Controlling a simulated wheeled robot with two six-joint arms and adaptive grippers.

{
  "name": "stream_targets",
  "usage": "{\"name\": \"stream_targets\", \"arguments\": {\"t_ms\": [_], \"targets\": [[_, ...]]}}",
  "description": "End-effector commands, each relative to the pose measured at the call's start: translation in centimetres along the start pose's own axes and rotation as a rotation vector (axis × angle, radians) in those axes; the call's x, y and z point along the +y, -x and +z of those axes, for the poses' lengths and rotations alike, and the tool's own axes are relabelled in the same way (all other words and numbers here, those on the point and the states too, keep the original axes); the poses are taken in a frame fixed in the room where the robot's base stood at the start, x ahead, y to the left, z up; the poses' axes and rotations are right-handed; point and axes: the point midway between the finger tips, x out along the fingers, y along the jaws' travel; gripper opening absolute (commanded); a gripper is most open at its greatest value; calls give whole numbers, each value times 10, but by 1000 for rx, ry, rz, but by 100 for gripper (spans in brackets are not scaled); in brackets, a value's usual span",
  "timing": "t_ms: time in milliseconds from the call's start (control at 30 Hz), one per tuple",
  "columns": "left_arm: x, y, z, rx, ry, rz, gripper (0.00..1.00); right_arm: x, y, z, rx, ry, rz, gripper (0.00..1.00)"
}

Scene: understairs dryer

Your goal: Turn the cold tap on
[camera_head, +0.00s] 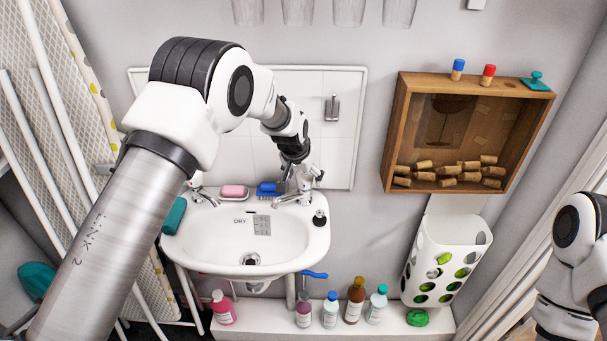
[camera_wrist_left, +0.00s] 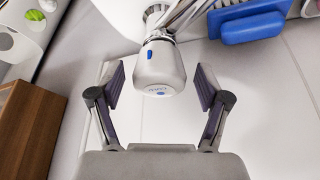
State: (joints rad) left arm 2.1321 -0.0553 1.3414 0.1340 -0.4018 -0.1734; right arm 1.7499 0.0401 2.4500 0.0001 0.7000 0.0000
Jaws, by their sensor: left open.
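The cold tap (camera_head: 293,199) is the chrome tap at the right back of the white basin (camera_head: 318,238). In the left wrist view its rounded metal head (camera_wrist_left: 163,68) has a blue mark and small lettering on the end. My left gripper (camera_head: 298,172) is right at this tap in the head view, partly covering its top. In the wrist view the left gripper (camera_wrist_left: 160,82) is open, with one finger on each side of the tap head and a visible gap to both. Its fingers look apart from the metal. My right gripper is out of view.
A blue brush (camera_head: 268,189) lies just left of the cold tap, by a pink soap (camera_head: 234,191) and the other tap (camera_head: 205,197). A black-topped stopper (camera_head: 320,217) sits at the basin's right. A wooden cork box (camera_head: 390,135) hangs on the right wall.

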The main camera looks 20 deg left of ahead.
Motion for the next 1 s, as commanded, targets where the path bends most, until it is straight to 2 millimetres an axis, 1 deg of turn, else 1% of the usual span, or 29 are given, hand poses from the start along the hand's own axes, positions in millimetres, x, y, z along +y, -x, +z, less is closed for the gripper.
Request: {"name": "stream_targets", "arguments": {"t_ms": [100,267,300,333,367,400,433,467,767,1000], "targets": [[0,-6,-1,2,0,0,76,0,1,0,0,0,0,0],[0,-6,0,2,0,0,76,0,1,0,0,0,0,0],[0,-6,0,2,0,0,69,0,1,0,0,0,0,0],[0,-6,0,2,0,0,59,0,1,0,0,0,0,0],[0,-6,0,1,0,0,48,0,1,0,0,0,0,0],[0,-6,0,1,0,0,34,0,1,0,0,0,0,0],[0,-6,0,1,0,0,23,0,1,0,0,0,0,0],[0,-6,0,1,0,0,16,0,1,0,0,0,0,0],[0,-7,1,-1,10,-4,16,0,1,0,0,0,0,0],[1,-7,1,-2,80,-34,16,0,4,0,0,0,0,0]]}}
